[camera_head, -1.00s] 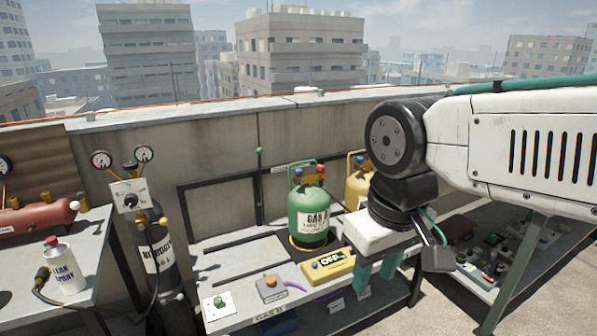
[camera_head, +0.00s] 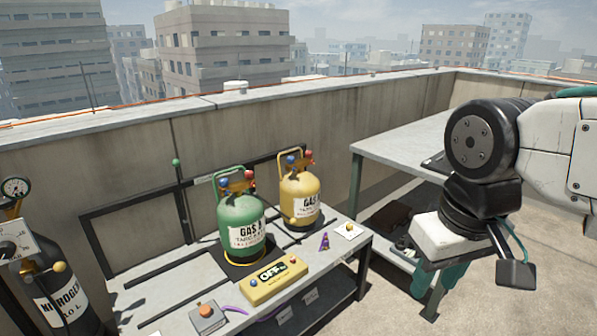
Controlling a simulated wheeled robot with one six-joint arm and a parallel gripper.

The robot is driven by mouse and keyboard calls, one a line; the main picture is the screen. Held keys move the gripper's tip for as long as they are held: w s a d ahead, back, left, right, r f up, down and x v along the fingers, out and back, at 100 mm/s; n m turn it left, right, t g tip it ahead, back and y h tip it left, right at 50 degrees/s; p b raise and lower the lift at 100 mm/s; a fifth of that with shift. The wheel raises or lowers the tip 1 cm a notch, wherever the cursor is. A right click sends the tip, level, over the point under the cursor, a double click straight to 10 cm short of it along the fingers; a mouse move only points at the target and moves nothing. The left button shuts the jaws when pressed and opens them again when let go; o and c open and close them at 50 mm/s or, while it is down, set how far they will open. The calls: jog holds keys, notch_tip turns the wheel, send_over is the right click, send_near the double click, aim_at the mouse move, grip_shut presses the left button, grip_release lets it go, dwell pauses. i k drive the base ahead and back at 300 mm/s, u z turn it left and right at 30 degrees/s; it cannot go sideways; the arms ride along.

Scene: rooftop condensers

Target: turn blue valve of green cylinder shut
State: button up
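The green cylinder (camera_head: 228,216), labelled GAS A, stands upright on the bench in a dark ring-like seat. A blue valve (camera_head: 223,183) sits at the left of its top and a red valve (camera_head: 249,174) at the right, under a green handle. My gripper (camera_head: 440,283) is at the right, well apart from the cylinder, pointing down. Its teal fingers show below the white hand, partly hidden by it, with a gap between them and nothing seen in them.
A yellow cylinder (camera_head: 299,191) with blue and red valves stands just right of the green one. A yellow OFF box (camera_head: 274,281) and a grey box with an orange button (camera_head: 207,317) lie in front. A dark nitrogen cylinder (camera_head: 62,300) is at left. A grey table (camera_head: 405,143) stands behind my arm.

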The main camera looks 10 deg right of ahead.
aim_at(223, 182)
jog(key=z, duration=1.25)
jog(key=i, duration=1.1)
jog(key=u, duration=2.65)
